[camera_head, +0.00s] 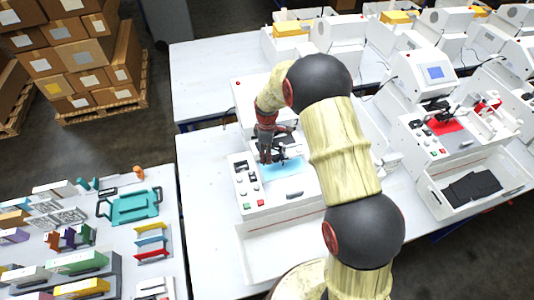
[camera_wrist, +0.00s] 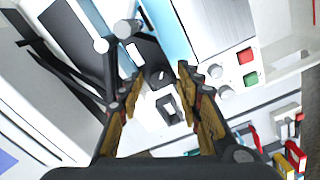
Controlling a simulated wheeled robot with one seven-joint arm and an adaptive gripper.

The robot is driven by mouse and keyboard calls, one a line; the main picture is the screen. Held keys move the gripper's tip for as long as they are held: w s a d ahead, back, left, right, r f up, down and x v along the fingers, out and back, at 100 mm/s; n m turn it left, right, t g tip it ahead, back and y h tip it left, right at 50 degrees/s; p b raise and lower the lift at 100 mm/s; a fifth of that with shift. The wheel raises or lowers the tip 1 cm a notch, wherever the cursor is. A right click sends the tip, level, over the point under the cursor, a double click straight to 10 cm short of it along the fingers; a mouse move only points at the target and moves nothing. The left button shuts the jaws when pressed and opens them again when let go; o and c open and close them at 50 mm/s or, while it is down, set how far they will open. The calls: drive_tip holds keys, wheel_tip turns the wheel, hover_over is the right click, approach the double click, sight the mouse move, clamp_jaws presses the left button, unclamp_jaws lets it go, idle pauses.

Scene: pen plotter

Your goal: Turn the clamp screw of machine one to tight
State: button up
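The plotter under my arm is a white machine (camera_head: 262,208) with a light blue sheet (camera_head: 291,168) on its bed and coloured buttons at its left. The blue sheet also shows in the wrist view (camera_wrist: 167,30). My gripper (camera_head: 268,152) is over this machine's bed, partly hidden by its own links. In the wrist view my gripper (camera_wrist: 157,80) has its fingers apart, with nothing held. A black part with a small white-marked knob (camera_wrist: 157,76) shows between the fingertips; I cannot tell whether it is the clamp screw. Contact cannot be told.
A second plotter with a red sheet (camera_head: 447,123) stands at right. A table at left holds a teal tray (camera_head: 133,207) and several coloured items. Red (camera_wrist: 246,56) and green (camera_wrist: 251,78) buttons lie right of the fingers. Stacked boxes (camera_head: 75,55) stand behind.

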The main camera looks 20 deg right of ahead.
clamp_jaws()
drive_tip(key=shift+m, duration=0.3)
idle(0.3)
drive_tip(key=m+b, duration=0.2)
drive_tip(key=m, duration=0.1)
drive_tip(key=shift+m, duration=0.3)
drive_tip(key=m+b, duration=0.2)
drive_tip(key=m, duration=0.1)
drive_tip(key=shift+w+m, duration=0.1)
drive_tip(key=shift+m, duration=0.3)
drive_tip(key=m+b, duration=0.1)
drive_tip(key=m, duration=0.5)
drive_tip(key=shift+b, duration=0.4)
drive_tip(key=m+b, duration=0.1)
drive_tip(key=m, duration=0.4)
drive_tip(key=shift+m, duration=0.4)
drive_tip(key=shift+o, duration=0.4)
unclamp_jaws()
